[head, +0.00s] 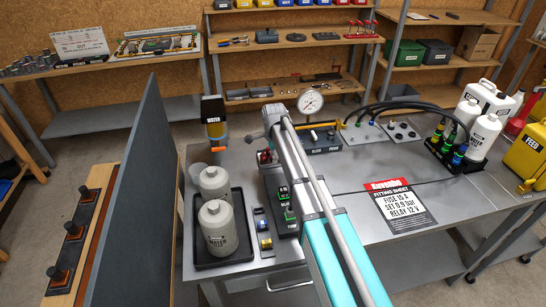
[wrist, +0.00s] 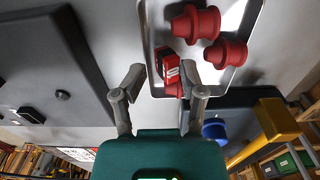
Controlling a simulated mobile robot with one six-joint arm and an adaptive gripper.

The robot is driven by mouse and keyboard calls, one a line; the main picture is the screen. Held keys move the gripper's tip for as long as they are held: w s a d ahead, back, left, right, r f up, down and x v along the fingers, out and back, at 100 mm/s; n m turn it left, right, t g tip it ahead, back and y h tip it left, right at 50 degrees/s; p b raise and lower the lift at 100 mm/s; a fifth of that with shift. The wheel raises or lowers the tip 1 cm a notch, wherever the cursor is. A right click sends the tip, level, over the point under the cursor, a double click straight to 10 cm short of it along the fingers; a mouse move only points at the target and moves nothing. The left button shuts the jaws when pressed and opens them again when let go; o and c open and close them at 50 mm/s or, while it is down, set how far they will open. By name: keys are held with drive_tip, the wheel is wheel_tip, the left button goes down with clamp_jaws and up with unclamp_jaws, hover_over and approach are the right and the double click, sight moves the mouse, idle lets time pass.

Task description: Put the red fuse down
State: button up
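The red fuse (wrist: 167,63), a small block with white marking, shows in the wrist view just beyond and between the fingertips of my gripper (wrist: 160,78). The fingers stand apart, with a narrow gap on the fuse's left; its right side is close to the right finger, and I cannot tell if they touch. The fuse appears at the inner edge of a pale-rimmed tray (wrist: 246,48). Whether it rests on the tray floor is unclear. In the head view my arm hides the gripper tips and the fuse.
Red round plugs (wrist: 196,23) and (wrist: 225,53) lie in the tray beside the fuse. In the head view, a black tray with white bottles (head: 216,228) stands left of my arm. A gauge (head: 310,102) stands behind it. The bench around the fitting sheet (head: 399,207) is mostly clear.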

wheel_tip(320, 180, up, 11)
drive_tip(key=p, duration=1)
drive_tip(key=shift+p, duration=0.35)
drive_tip(key=shift+r, duration=0.15)
idle(0.3)
drive_tip(key=s+d+n, duration=1.4)
drive_tip(key=s+d, duration=0.8)
drive_tip(key=s, duration=0.4)
drive_tip(key=shift+d+n, duration=0.3)
drive_tip(key=shift+n, duration=0.1)
